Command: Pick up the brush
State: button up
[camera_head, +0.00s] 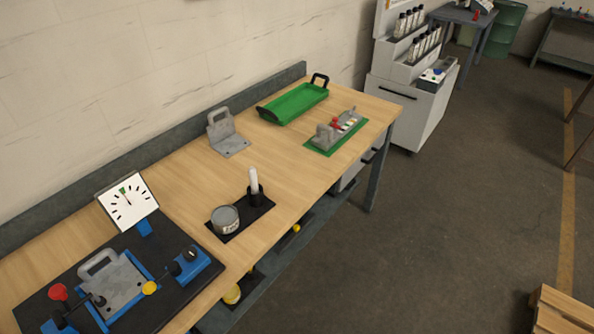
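A white upright handle (254,179) stands in a small black holder (256,197); it looks like the brush, its lower end hidden in the holder. The holder is on a black mat (234,232) near the front edge of the wooden workbench (182,193). A round grey tin (226,220) with a label stands on the same mat, to the left of the holder. My gripper is not in view.
A dial gauge (128,201) and a blue clamping fixture (188,272) are at the left. A grey bracket (226,134), a green tray (294,103) and a green-based fixture (337,134) stand farther along. Floor (430,230) is clear right of the bench; a pallet (562,312) lies lower right.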

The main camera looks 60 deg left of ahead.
aim_at(251, 171)
jog(key=z, duration=0.05)
jog(key=i, duration=1.25)
jog(key=u, duration=4.35)
jog(key=i, duration=1)
